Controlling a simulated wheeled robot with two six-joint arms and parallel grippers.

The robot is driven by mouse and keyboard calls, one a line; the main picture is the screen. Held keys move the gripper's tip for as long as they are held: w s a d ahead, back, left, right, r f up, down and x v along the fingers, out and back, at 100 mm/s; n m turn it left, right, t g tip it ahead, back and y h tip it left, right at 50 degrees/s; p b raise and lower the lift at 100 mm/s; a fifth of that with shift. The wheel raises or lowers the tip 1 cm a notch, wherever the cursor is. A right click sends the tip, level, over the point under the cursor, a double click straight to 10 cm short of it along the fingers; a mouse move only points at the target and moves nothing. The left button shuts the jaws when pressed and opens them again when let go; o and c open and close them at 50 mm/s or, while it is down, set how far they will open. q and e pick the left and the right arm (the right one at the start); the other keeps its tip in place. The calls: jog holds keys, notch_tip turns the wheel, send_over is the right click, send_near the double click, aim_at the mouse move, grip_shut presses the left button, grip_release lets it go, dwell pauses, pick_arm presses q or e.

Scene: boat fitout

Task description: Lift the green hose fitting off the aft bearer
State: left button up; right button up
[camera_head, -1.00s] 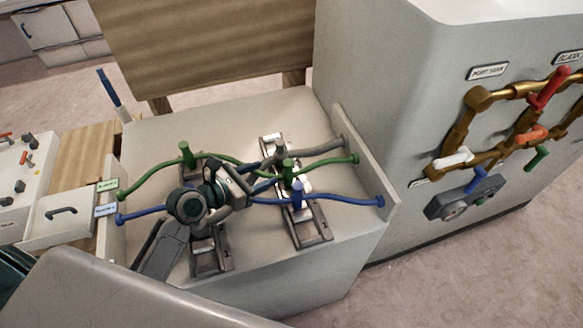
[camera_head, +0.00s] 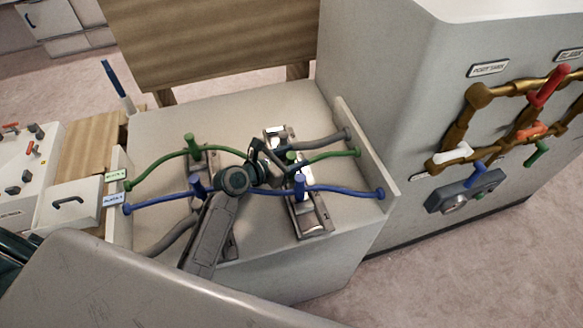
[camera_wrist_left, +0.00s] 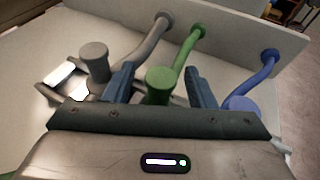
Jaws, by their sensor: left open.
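Green, blue and grey hoses run across two metal bearers on a pale bench. A green hose fitting (camera_head: 291,157) stands upright on the right-hand bearer (camera_head: 314,224). Another green fitting (camera_head: 190,141) is at the left-hand bearer; no label shows which bearer is aft. My left gripper (camera_head: 277,161) is open at the right-hand bearer's green fitting. In the left wrist view, this green fitting (camera_wrist_left: 160,86) stands between the two spread blue fingers of the gripper (camera_wrist_left: 159,70), with visible gaps on both sides. My right gripper is not in view.
A grey fitting (camera_wrist_left: 94,62) stands left of the fingers, and a blue fitting (camera_head: 300,184) stands close on the other side. An upright end plate (camera_head: 370,150) holds the hose ends. A grey cabinet with brass pipework (camera_head: 478,97) stands to the right.

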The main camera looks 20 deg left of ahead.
pick_arm(q)
jog(key=shift+c, duration=0.4)
jog(key=shift+s, duration=0.1)
jog(key=c, duration=0.3)
grip_shut()
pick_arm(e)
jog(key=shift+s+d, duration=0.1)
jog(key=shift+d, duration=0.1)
